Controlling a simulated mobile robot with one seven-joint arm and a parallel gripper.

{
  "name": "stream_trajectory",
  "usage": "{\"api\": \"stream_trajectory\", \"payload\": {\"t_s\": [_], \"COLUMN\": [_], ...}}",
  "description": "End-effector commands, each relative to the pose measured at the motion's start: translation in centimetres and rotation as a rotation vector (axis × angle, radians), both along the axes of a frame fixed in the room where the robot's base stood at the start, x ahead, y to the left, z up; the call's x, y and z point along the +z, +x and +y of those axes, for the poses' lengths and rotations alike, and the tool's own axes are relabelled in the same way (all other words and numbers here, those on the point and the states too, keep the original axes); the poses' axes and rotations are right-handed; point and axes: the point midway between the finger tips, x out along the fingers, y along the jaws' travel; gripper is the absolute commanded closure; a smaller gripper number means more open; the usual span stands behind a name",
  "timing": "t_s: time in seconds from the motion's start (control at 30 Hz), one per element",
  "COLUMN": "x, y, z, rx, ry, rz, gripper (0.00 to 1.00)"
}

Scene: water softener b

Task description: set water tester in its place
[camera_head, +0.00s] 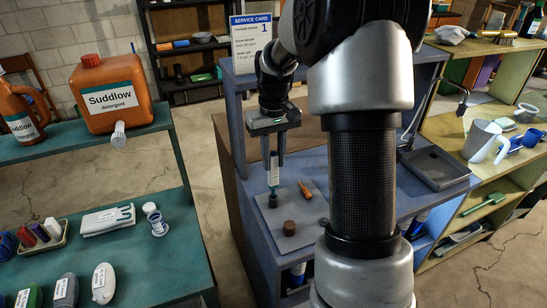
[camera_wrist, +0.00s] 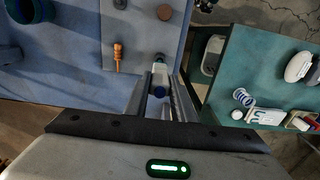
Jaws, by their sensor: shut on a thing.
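My gripper (camera_head: 274,178) points down over a blue-grey bench and is shut on the water tester (camera_head: 274,168). The tester is slim, white with a teal lower part, and looks upright. A small dark blue cylinder (camera_head: 273,201) stands on the grey board (camera_head: 258,226) directly below its tip. I cannot tell whether the tip is in the cylinder, touching it or just above it. In the wrist view a white body (camera_wrist: 160,71) and a round dark blue end (camera_wrist: 160,91) show between the fingers.
On the board are a brown round knob (camera_head: 289,228) and an orange-handled piece (camera_head: 305,190). A dark tray (camera_head: 435,168) is at the bench's right. A teal table (camera_head: 178,230) at left holds an orange detergent jug (camera_head: 111,95) and small items. Floor separates the tables.

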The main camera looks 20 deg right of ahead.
Motion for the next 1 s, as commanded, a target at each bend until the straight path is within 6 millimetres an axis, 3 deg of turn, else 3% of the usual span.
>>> {"api": "stream_trajectory", "payload": {"t_s": [1.0], "x": [-3.2], "y": [0.0], "z": [0.0], "rx": [0.0], "ry": [0.0], "rz": [0.0], "gripper": [1.0]}}
